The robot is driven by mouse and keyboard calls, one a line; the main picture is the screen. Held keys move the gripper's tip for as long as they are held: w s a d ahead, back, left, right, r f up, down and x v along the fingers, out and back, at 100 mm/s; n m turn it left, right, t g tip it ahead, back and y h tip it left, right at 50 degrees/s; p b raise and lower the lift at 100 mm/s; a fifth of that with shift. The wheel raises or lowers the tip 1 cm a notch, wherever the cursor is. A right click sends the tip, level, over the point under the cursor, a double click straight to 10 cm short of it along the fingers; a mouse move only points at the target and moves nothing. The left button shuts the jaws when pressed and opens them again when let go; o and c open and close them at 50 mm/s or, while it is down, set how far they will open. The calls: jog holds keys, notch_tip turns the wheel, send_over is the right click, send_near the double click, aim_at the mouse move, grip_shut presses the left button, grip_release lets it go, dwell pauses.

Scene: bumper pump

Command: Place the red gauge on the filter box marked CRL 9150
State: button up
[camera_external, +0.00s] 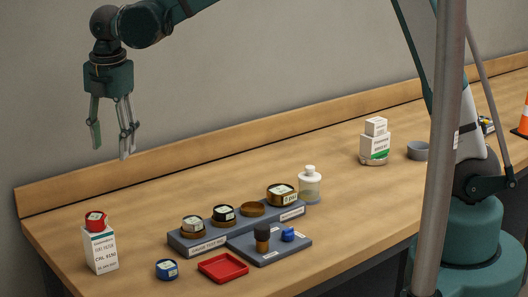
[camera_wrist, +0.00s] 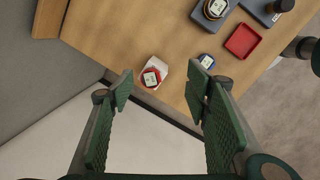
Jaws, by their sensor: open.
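The red gauge (camera_external: 96,221) sits on top of the white filter box (camera_external: 100,252) marked CRL 9150, at the left front of the bench. In the wrist view the red gauge (camera_wrist: 151,77) shows from above, with its pale label facing up, and the white box (camera_wrist: 163,69) beneath it is mostly covered. My gripper (camera_external: 110,150) is open and empty, well above the bench and apart from the gauge. In the wrist view its two green fingers (camera_wrist: 160,90) stand wide apart, with the gauge and box showing between them at a distance.
A blue gauge (camera_external: 166,269) and a red tray (camera_external: 223,267) lie right of the box. A grey stepped stand (camera_external: 205,246) holds several round gauges. White boxes (camera_external: 374,146) stand farther back.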

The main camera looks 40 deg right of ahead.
jog(key=s+d+r+m+t, duration=0.1)
jog(key=s+d+r+m, duration=0.25)
jog(key=d, duration=0.55)
jog(key=s+d+r+m+t+y, duration=0.15)
jog(key=d+r+m, duration=0.25)
jog(key=d, duration=0.5)
jog(key=s+d+r+m+h, duration=0.1)
jog(key=s+d+r+m, duration=0.25)
jog(key=d, duration=0.65)
jog(key=s+d+f+m+t, duration=0.3)
jog(key=s+d+m, duration=1)
jog(key=s+d, duration=0.6)
jog(key=shift+d+f, duration=0.15)
jog(key=shift+f, duration=0.5)
notch_tip(320, 180, down, 10)
jog(key=b, duration=1)
